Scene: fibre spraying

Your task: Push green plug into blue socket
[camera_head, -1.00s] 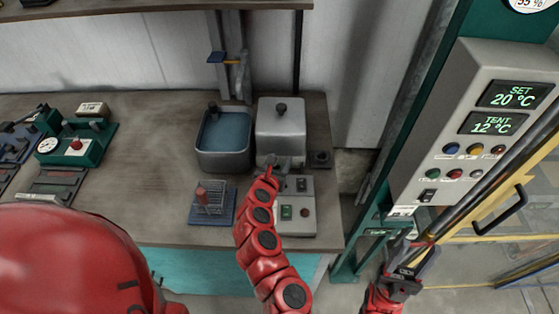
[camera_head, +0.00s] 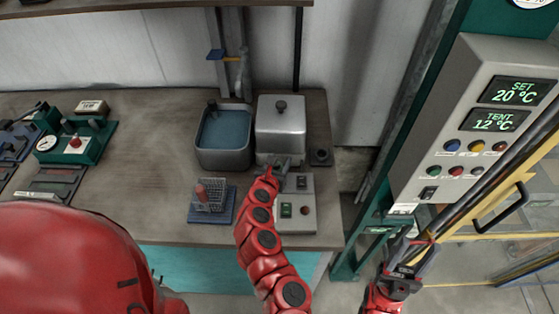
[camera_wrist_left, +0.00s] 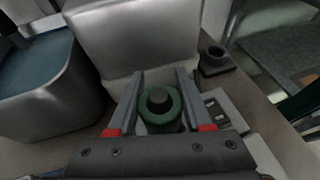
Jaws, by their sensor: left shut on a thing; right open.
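My left gripper (camera_head: 281,163) is over the bench, in front of the silver lidded box. In the left wrist view its two fingers (camera_wrist_left: 155,103) are shut on a round green plug (camera_wrist_left: 161,118) with a dark knob on top. The plug appears upright, and its lower end is hidden. I cannot make out a blue socket; it may be hidden below the plug and gripper. My right gripper (camera_head: 409,258) is open, low on the right, beside the green post and away from the bench.
The silver box (camera_head: 281,128) and a water bath (camera_head: 224,139) stand behind. A dark round holder (camera_head: 320,157) is right of the box. A switch panel (camera_head: 296,226) and a wire rack (camera_head: 211,195) are in front. A control cabinet (camera_head: 470,130) stands right.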

